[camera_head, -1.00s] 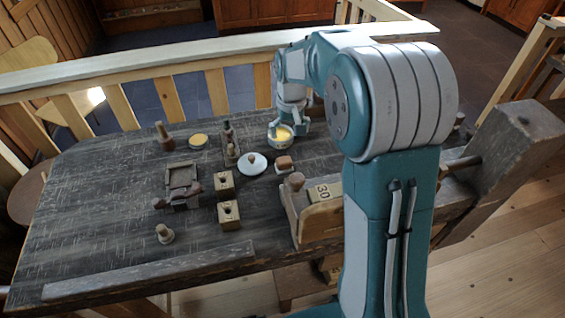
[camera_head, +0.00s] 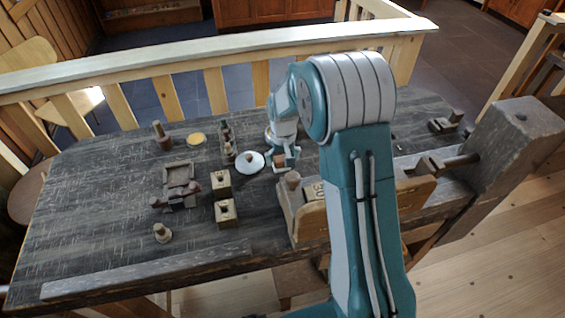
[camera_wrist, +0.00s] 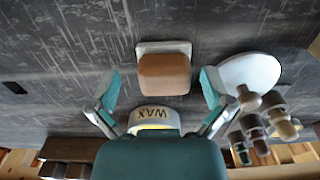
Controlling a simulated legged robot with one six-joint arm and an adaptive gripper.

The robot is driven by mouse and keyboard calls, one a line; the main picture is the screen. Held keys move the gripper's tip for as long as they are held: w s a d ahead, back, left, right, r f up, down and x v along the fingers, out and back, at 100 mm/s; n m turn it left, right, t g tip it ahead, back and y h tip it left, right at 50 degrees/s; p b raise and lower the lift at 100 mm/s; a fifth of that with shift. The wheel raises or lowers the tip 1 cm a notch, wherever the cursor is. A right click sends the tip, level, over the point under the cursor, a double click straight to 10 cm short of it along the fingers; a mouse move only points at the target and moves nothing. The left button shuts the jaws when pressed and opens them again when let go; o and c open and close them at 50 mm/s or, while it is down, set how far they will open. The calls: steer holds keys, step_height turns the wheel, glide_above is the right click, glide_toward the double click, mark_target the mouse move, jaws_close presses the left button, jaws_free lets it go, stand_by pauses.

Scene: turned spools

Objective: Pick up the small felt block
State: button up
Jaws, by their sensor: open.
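The small felt block (camera_head: 280,161) has a brown wooden top over a pale felt base. It sits on the dark workbench (camera_head: 95,205), partly covered by my fingers in the head view. In the wrist view the felt block (camera_wrist: 164,74) lies ahead of my palm, between and slightly beyond the fingertips. My gripper (camera_wrist: 160,84) is open, with a finger to either side and a visible gap to the block on both sides. My gripper (camera_head: 283,163) also shows low over the block in the head view. I cannot tell its exact height.
A white round lid with a wooden knob (camera_head: 248,163) stands close beside the block. A tin marked WAX (camera_wrist: 153,116) is near my palm. Turned wooden pieces (camera_wrist: 266,115) stand beyond the lid. Wooden blocks with holes (camera_head: 221,184) and a vise (camera_head: 310,215) are nearer the front.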

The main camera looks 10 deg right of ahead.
mark_target(281, 158)
steer(key=shift+a+f, duration=0.15)
steer(key=shift+a, duration=0.2)
steer(key=c, duration=0.9)
steer(key=shift+d, duration=0.2)
steer(key=shift+c, duration=0.7)
step_height(281, 158, up, 4)
steer(key=shift+w+f, duration=0.1)
steer(key=shift+f, duration=0.15)
steer(key=w+d+r, duration=0.3)
steer(key=w+r, duration=0.6)
steer(key=w, duration=0.4)
steer(key=shift+w+d+r, duration=0.15)
steer(key=shift+d+r, duration=0.1)
